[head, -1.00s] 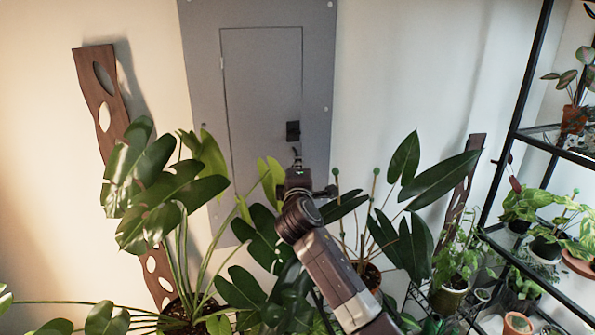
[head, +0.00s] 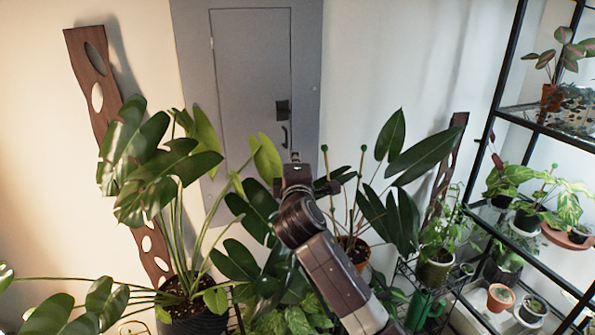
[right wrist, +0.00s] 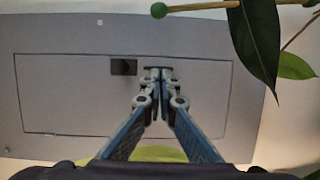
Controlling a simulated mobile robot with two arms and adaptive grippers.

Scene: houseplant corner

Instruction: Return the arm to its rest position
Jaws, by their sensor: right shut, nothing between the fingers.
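My right arm reaches up from the lower middle of the head view, and its gripper (head: 295,160) is in front of the grey wall panel (head: 250,90). In the right wrist view the gripper's fingers (right wrist: 158,75) are shut together with nothing between them. Behind them is the same panel (right wrist: 60,95) with its inset door and a small dark latch (right wrist: 123,67). The latch also shows in the head view (head: 283,109), above the gripper and apart from it. My left gripper is not in view.
Large-leaved plants (head: 165,170) stand left of my arm, and another potted plant (head: 385,205) is close on its right. A leaf (right wrist: 255,45) and a green-tipped stake (right wrist: 159,10) are near the wrist camera. A black-framed shelf (head: 510,80) with several pots stands at the right.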

